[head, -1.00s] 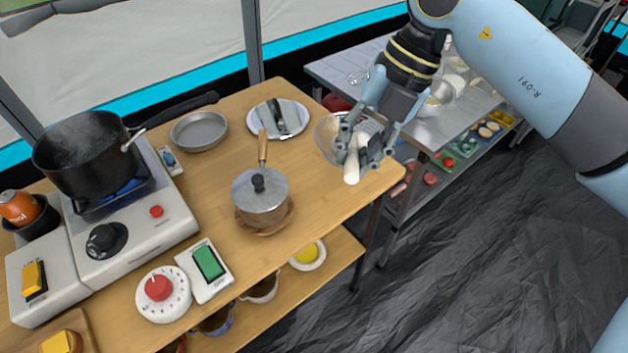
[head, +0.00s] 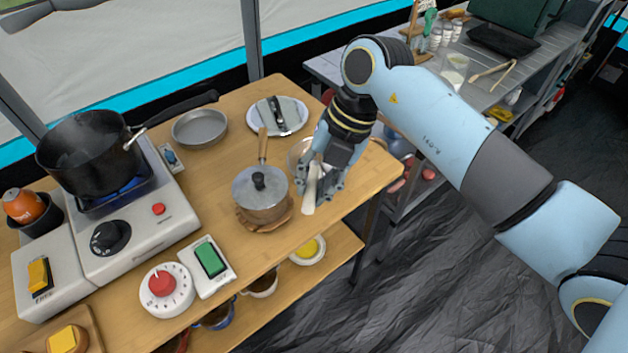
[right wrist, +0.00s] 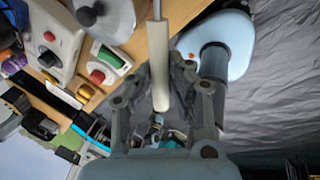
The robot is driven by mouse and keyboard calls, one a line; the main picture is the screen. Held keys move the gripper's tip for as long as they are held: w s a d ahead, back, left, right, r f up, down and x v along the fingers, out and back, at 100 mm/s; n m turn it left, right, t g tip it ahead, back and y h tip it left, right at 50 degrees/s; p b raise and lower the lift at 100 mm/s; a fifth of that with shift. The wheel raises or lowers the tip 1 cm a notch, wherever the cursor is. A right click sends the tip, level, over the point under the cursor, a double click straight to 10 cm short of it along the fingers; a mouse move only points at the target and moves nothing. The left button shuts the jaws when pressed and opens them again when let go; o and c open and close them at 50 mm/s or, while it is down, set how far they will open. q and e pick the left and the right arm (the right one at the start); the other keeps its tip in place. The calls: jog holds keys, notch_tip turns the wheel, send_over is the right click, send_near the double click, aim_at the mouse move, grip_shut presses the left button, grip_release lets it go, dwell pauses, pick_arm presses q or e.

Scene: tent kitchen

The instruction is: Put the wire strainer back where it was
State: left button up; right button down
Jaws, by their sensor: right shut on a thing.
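The wire strainer shows in the head view as a pale handle (head: 310,192) and part of a round bowl (head: 298,152) behind my fingers. My right gripper (head: 322,186) is shut on the handle, over the right part of the wooden table, just right of the lidded saucepan. The bowl is mostly hidden by the gripper. In the right wrist view the cream handle (right wrist: 158,65) runs up between the fingers of my right gripper (right wrist: 165,88), and its bowl is out of frame. I cannot tell how high the strainer is. My left gripper is not in view.
The lidded saucepan (head: 260,196) stands on a wooden trivet close left of the gripper. A shallow pan (head: 199,127) and a black pot (head: 88,152) on the stove are further left. The table's right end is clear.

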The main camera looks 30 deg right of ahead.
jog(key=c, duration=1.3)
grip_release()
jog(key=shift+o, duration=0.2)
jog(key=b+v, duration=0.1)
jog(key=v, duration=1.1)
